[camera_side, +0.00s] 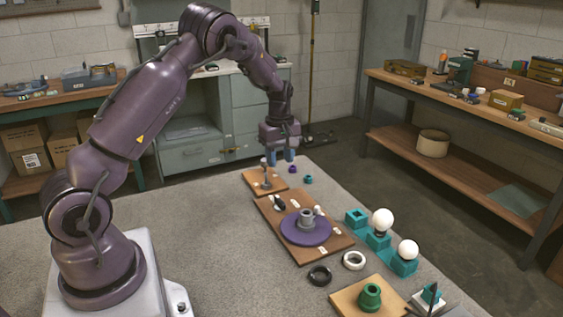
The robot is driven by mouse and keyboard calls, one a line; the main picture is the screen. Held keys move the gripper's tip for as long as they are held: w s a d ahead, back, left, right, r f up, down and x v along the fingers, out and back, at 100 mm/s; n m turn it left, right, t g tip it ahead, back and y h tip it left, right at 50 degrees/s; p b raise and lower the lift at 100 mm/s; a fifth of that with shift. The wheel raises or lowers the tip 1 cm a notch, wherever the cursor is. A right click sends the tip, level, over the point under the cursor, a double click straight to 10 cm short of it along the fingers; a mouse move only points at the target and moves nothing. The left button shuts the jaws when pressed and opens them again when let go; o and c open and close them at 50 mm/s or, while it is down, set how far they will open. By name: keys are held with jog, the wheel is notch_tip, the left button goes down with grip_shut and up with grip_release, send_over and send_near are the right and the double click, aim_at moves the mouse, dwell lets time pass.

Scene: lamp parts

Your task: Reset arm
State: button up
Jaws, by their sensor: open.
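My gripper (282,157) hangs pointing down over the far end of the table, above and beside the small wooden board. Its blue fingers are apart and nothing shows between them. A larger wooden board (330,245) carries a purple round base (305,234) with a grey fitting (307,219) standing on it. The small wooden board (253,179) behind it holds an upright grey metal post (266,172). Two white bulbs (382,220) (408,250) stand in teal holders (404,266) to the right.
A black ring (319,276) and a white ring (354,261) lie in front of the larger board. A green cone part (370,296) stands on another board at the front. Small purple (292,169) and teal pieces (309,179) lie near my gripper. The left of the grey tabletop (190,235) is clear.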

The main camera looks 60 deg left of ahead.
jog(key=s+d+r+m+t, duration=0.5)
jog(key=s+d+r+m, duration=1.3)
jog(key=s+d, duration=0.4)
jog(key=shift+d+r+t, duration=0.3)
jog(key=shift+d+r, duration=0.45)
jog(key=shift+r, duration=0.1)
